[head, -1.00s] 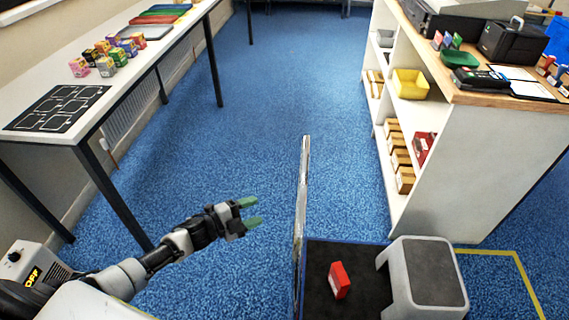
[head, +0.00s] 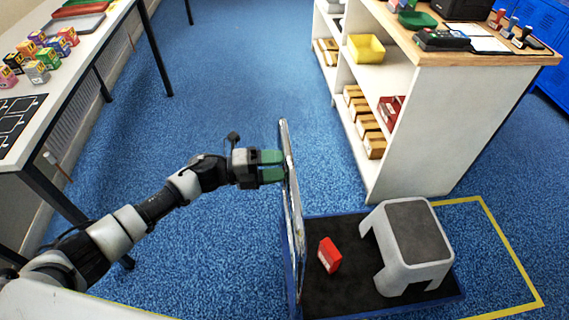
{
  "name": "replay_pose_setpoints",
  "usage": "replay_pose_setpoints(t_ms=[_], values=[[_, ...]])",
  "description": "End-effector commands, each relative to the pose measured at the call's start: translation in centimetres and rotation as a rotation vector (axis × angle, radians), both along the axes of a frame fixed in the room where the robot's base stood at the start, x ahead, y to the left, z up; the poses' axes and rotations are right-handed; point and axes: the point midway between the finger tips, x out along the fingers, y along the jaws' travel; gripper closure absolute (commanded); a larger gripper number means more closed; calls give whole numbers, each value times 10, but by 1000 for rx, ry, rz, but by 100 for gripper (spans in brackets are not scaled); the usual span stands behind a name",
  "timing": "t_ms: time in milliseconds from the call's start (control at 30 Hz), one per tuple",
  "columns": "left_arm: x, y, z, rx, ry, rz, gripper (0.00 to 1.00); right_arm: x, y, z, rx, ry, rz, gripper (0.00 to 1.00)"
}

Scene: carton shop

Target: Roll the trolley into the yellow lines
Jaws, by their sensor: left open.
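The trolley (head: 345,290) is a low dark platform with a blue rim at the bottom centre. Its tall upright handle (head: 291,215) stands at its left end, seen nearly edge-on. A red box (head: 329,255) and a grey step stool (head: 412,245) are on the platform. My left gripper (head: 272,166), with green fingertips, is open at the left side of the handle's upper part. I cannot tell whether the fingers touch the handle or go around it. Yellow lines (head: 510,246) on the floor show right of the trolley. My right gripper is not in view.
A white shelf unit (head: 430,135) with a wooden top stands behind the trolley on the right, close to the yellow lines. A long table (head: 75,70) with small boxes runs along the left. Blue floor (head: 225,70) is clear between them.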

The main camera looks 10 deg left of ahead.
Motion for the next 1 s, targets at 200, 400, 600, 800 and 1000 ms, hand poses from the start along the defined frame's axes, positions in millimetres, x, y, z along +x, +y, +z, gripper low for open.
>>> replay_pose_setpoints(t_ms=[200, 400, 600, 800, 1000], values=[[9, -29, 0, 0, 0, 1, 45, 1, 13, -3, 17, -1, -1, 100], [10, -35, 0, 0, 1, 1, 45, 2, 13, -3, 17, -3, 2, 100], [10, -35, 0, 0, 1, 1, 48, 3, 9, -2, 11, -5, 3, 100], [10, -35, 0, 0, 1, 2, 78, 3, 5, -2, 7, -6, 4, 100], [10, -34, -1, 1, 1, 2, 100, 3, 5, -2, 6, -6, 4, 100]])
